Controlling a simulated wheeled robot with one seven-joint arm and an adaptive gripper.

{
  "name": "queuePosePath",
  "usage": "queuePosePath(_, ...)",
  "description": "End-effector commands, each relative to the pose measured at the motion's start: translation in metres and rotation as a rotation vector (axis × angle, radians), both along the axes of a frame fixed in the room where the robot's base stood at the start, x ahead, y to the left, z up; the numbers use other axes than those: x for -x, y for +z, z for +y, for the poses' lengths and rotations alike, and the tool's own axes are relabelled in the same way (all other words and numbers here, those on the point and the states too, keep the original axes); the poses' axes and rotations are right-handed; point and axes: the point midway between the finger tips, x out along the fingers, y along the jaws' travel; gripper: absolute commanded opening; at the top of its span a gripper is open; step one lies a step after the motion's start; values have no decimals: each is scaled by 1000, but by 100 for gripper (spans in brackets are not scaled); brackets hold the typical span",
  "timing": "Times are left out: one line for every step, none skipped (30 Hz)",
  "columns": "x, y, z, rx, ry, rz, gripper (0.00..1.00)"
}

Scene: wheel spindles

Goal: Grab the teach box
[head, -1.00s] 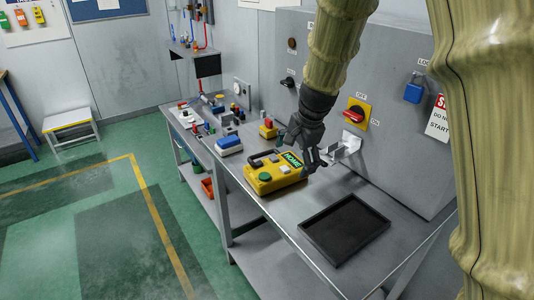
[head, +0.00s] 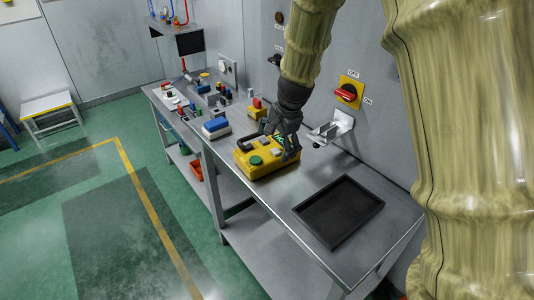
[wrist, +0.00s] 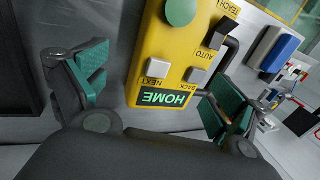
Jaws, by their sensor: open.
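The teach box (head: 259,158) is yellow with a green button, grey buttons, a dark handle and a green HOME label. It lies on the grey metal bench. It also fills the middle of the wrist view (wrist: 172,62), with its HOME end nearest my gripper. My gripper (head: 285,147) is over the right end of the box in the head view and hides part of it. In the wrist view my gripper (wrist: 150,92) is open, one finger to the left of the box and one to the right, near its dark handle. No grip on the box shows.
A black tray (head: 339,211) lies on the bench at the right front. A metal bracket (head: 331,130) and a red rotary switch (head: 346,93) are on the cabinet behind. A blue-topped box (head: 216,127) and several small parts stand left of the teach box.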

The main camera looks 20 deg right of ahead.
Motion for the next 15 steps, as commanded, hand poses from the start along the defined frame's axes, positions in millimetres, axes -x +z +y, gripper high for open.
queuePosePath(-1,-3,1,-1,0,3,96)
queuePosePath(-2,-5,1,-1,0,3,96)
queuePosePath(-4,-9,1,-1,-1,4,96)
queuePosePath(-6,-12,1,-1,-2,2,96)
queuePosePath(-7,-15,1,-1,-2,2,96)
queuePosePath(-9,-19,1,-1,-2,2,96)
queuePosePath(-10,-22,2,-1,0,4,96)
queuePosePath(-11,-24,2,-1,0,4,96)
queuePosePath(-12,-29,2,-2,-1,3,96)
queuePosePath(-13,-32,3,-2,-1,3,96)
queuePosePath(-13,-35,3,-2,-2,3,96)
queuePosePath(-14,-37,4,-2,-2,2,96)
queuePosePath(-15,-39,4,-2,-2,2,96)
queuePosePath(-15,-41,4,-2,-1,1,96)
queuePosePath(-16,-42,4,-1,-2,0,96)
